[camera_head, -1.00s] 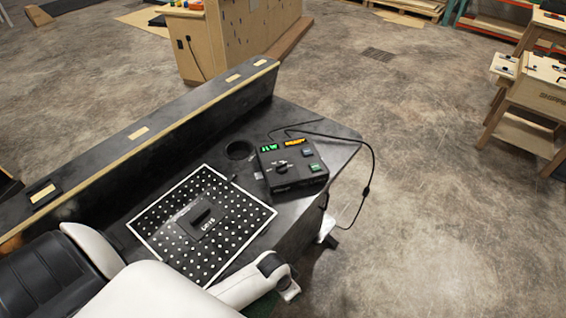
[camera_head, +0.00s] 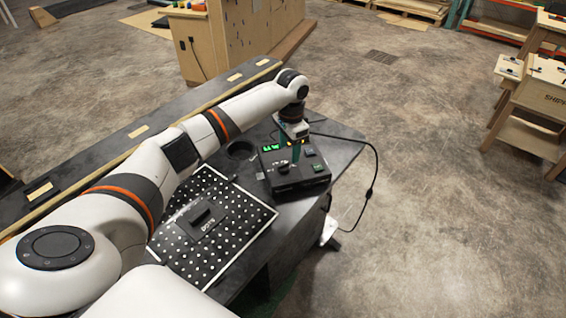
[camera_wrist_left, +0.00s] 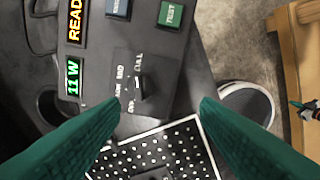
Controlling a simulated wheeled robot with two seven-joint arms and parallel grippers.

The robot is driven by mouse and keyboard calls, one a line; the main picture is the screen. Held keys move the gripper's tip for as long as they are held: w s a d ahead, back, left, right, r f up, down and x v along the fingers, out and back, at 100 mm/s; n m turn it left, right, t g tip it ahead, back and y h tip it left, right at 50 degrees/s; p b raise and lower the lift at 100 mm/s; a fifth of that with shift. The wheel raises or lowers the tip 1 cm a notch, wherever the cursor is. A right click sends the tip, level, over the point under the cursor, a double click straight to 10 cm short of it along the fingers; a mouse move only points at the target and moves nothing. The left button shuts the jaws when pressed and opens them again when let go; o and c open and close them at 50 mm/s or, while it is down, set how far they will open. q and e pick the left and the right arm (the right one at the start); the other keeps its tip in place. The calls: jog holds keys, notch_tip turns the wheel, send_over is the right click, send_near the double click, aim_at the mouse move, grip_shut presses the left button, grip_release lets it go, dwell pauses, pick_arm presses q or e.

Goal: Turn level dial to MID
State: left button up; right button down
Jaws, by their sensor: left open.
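The black console (camera_head: 312,182) sits on the dark table with its displays and buttons facing up. Its black level dial (camera_wrist_left: 140,87) shows upright between my fingers in the left wrist view, with white lettering around it; I cannot read its setting for sure. My left gripper (camera_head: 290,154) is above the console in the head view, and its fingers hide part of the console's top. In the left wrist view, the left gripper (camera_wrist_left: 160,103) has its two green fingers wide apart, with nothing between them in contact. My right gripper is not in view.
On the console are a yellow display (camera_wrist_left: 74,20), a green display (camera_wrist_left: 72,78), a blue button (camera_wrist_left: 118,8) and a green button (camera_wrist_left: 171,14). A white-dotted mat (camera_head: 183,247) carries a small dark block (camera_head: 200,215). A black cable (camera_head: 374,165) loops off the table edge.

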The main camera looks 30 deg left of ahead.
aim_at(283, 164)
pick_arm(q)
notch_tip(283, 164, up, 3)
jog(key=w+a, duration=0.1)
jog(key=a, duration=0.2)
jog(key=shift+n, duration=0.4)
notch_tip(283, 164, down, 12)
jog(key=shift+r+p, duration=0.1)
jog(key=shift+p, duration=0.55)
jog(key=shift+c, duration=0.5)
jog(key=c, duration=0.9)
